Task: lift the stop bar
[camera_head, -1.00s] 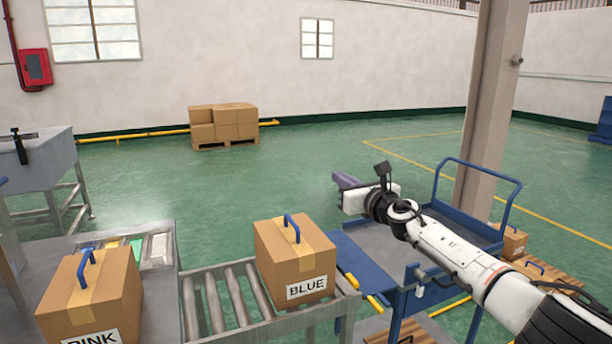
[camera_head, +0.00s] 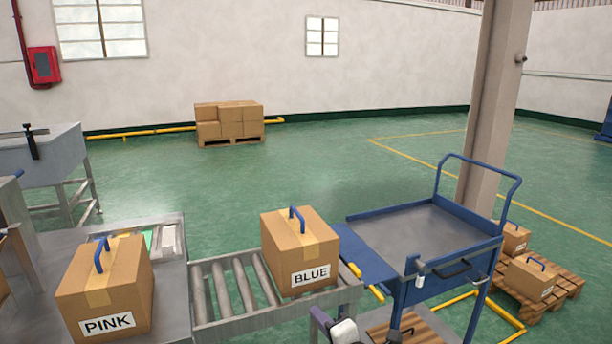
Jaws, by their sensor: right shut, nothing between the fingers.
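A yellow bar (camera_head: 376,293) shows at the right end of the roller conveyor, by the blue plate; it looks like the stop bar, though I cannot be sure. Part of it is hidden by the plate and the conveyor's end. My right gripper (camera_head: 318,318) is at the bottom edge of the head view, just in front of the conveyor's right end. It is shut and empty, below and left of the yellow bar and apart from it. Most of the right arm is out of the picture. My left gripper is not in view.
A box marked BLUE (camera_head: 300,250) stands on the rollers (camera_head: 235,288) near the right end. A box marked PINK (camera_head: 105,290) stands on the table at left. A blue cart (camera_head: 425,230) stands right of the blue plate (camera_head: 358,254). Boxes sit on a pallet (camera_head: 560,284) at right.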

